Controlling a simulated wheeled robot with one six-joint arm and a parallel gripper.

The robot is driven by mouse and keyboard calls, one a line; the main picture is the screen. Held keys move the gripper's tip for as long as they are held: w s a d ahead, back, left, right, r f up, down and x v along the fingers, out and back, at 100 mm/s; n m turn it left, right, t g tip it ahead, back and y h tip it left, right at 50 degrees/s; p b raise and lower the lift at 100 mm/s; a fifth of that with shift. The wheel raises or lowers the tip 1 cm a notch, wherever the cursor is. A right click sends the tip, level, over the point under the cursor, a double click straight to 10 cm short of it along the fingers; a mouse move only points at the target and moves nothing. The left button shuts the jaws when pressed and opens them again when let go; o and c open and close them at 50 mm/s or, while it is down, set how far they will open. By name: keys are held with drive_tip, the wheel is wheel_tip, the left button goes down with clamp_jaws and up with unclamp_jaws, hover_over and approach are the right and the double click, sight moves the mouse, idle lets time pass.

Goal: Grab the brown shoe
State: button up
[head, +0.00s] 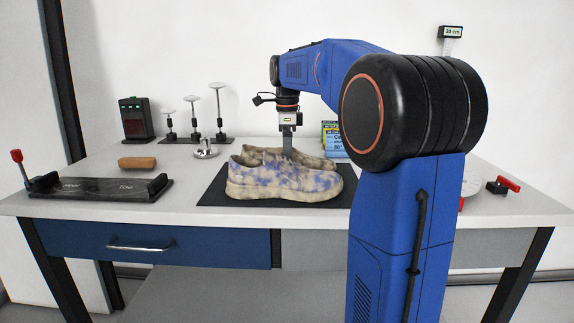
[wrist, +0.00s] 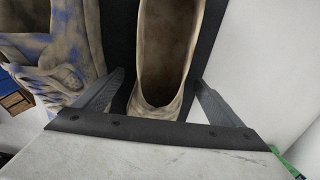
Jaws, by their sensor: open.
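The brown shoe (wrist: 165,50) is plain brown and lies between the two fingers of my gripper (wrist: 157,84) in the wrist view, its rounded end and opening facing the camera. The fingers are open, one on each side of that end; I cannot tell whether either touches it. In the head view the brown shoe (head: 262,150) is mostly hidden behind a tan shoe with blue patches (head: 285,182). My gripper (head: 287,143) points down over the far shoe, its fingertips partly hidden. The patched shoe (wrist: 60,70) also shows left of the left finger in the wrist view.
Both shoes rest on a black mat (head: 213,191) on the white table (head: 190,220). To the left are a black fixture (head: 100,188), a brown block (head: 137,163) and small stands (head: 194,118). A blue-and-yellow box (head: 331,138) stands behind at the right.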

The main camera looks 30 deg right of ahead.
drive_tip(key=shift+f, duration=0.2)
drive_tip(key=c, duration=1.4)
drive_tip(key=shift+r, duration=0.1)
